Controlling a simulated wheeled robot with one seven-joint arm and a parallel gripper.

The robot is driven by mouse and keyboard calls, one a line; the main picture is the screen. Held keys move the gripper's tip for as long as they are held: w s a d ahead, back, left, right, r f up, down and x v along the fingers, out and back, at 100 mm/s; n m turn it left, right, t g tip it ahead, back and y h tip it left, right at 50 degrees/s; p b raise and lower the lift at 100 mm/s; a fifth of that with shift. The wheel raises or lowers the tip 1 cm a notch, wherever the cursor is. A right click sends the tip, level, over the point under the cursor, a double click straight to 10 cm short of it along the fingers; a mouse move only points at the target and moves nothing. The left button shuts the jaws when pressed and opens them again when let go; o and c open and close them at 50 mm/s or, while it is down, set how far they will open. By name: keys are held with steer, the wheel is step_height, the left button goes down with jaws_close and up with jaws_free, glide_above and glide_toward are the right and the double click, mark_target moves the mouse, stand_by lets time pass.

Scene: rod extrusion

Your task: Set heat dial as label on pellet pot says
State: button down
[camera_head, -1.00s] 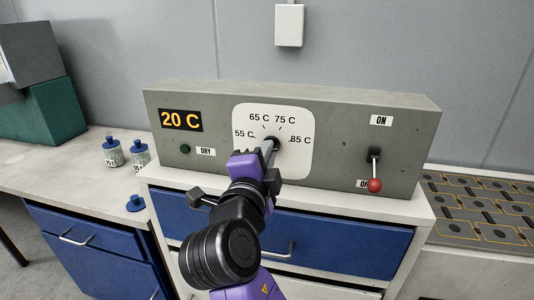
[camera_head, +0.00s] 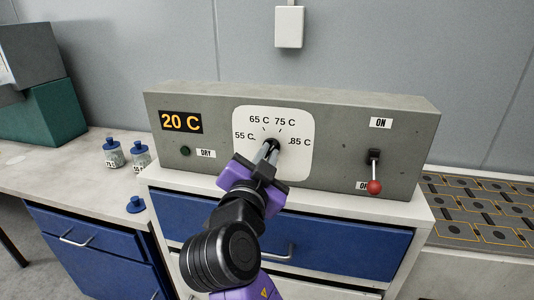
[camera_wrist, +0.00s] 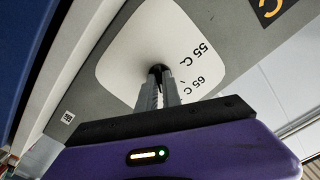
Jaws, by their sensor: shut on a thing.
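The heat dial (camera_head: 274,142) is a dark knob on a white plate (camera_head: 298,165) marked 55 C, 65 C, 75 C and 85 C. My gripper (camera_head: 269,152) is shut on the dial, its fingers reaching up to it from below left. In the wrist view the gripper (camera_wrist: 159,88) covers most of the dial, so where the dial points cannot be told. The display (camera_head: 181,121) reads 20 C. Two pellet pots with blue lids, the left pot (camera_head: 114,155) and the right pot (camera_head: 140,157), stand on the left counter. Their labels are too small to read surely.
A lever with a red knob (camera_head: 374,187) hangs down at the panel's right, towards the lower label, with ON above. A loose blue lid (camera_head: 135,204) lies on the left counter. A patterned tray (camera_head: 480,212) lies at right.

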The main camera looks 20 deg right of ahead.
steer(key=n+p, duration=0.2)
steer(key=n, duration=0.3)
steer(key=shift+n, duration=0.4)
steer(key=shift+n+p, duration=5.9)
steer(key=shift+n, duration=1.9)
steer(key=shift+f, duration=0.1)
steer(key=c, duration=1.5)
jaws_free()
